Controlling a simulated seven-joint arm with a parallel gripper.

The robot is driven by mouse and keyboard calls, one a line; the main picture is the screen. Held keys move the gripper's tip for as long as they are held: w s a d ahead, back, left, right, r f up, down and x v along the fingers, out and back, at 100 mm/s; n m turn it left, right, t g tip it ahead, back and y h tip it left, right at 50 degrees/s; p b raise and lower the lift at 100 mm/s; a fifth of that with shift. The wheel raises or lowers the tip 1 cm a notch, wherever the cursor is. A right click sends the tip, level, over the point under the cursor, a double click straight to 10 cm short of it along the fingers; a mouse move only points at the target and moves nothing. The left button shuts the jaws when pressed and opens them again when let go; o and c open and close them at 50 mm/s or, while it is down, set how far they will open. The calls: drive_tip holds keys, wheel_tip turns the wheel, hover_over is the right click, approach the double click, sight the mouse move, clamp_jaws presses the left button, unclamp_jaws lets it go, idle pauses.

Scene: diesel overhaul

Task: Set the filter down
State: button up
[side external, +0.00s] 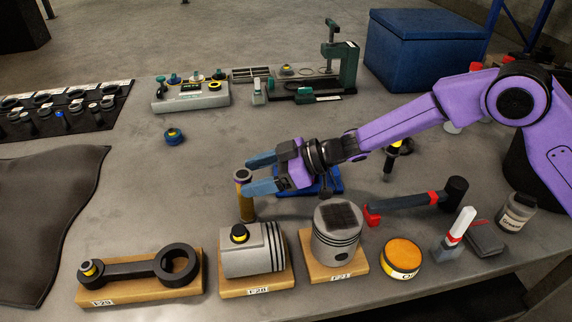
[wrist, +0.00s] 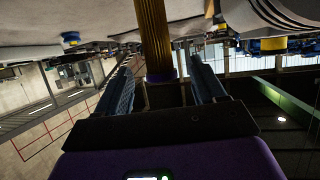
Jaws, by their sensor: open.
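The filter (side external: 245,200) is a slim, yellow-brown cylinder with a grey ring-shaped top. In the side view it is upright and appears to stand on the grey bench, behind the wooden stand of the lying piston. My gripper (side external: 252,176) reaches in from the right, its two blue fingers level with the filter's upper part. In the wrist view the filter (wrist: 154,35) shows its pleated side and a purple-grey end cap, between the two fingers (wrist: 160,80). The fingers are open, with a visible gap on each side of the cap.
A lying piston (side external: 250,252), an upright piston (side external: 336,240) and a connecting rod (side external: 140,268) sit on wooden stands in front. A blue tray (side external: 322,182) lies beneath my gripper. A red-and-black hammer (side external: 415,203) lies to the right. Bench left of the filter is clear.

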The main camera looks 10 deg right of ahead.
drive_tip(key=v, duration=0.7)
drive_tip(key=shift+d, duration=0.1)
drive_tip(key=s+d+r+g, duration=0.1)
drive_tip(key=s, duration=0.3)
drive_tip(key=s+d+r+g+h, duration=0.1)
drive_tip(key=s+g, duration=0.1)
drive_tip(key=s, duration=0.2)
drive_tip(key=s+d+r+g, duration=0.1)
drive_tip(key=s+d, duration=0.1)
drive_tip(key=s, duration=0.2)
drive_tip(key=shift+r+n+h, duration=0.2)
drive_tip(key=shift+n+h, duration=0.1)
drive_tip(key=s+d+m+g+h, duration=0.15)
drive_tip(key=s+d+h, duration=0.65)
drive_tip(key=s+d, duration=1.1)
drive_tip(key=s+d+m+t+h, duration=0.1)
drive_tip(key=d+m+t+h, duration=0.1)
drive_tip(key=d, duration=1.3)
drive_tip(key=shift+s+d+f+t+h, duration=0.25)
drive_tip(key=shift+s+f+t+h, duration=0.15)
drive_tip(key=shift+t+h, duration=0.2)
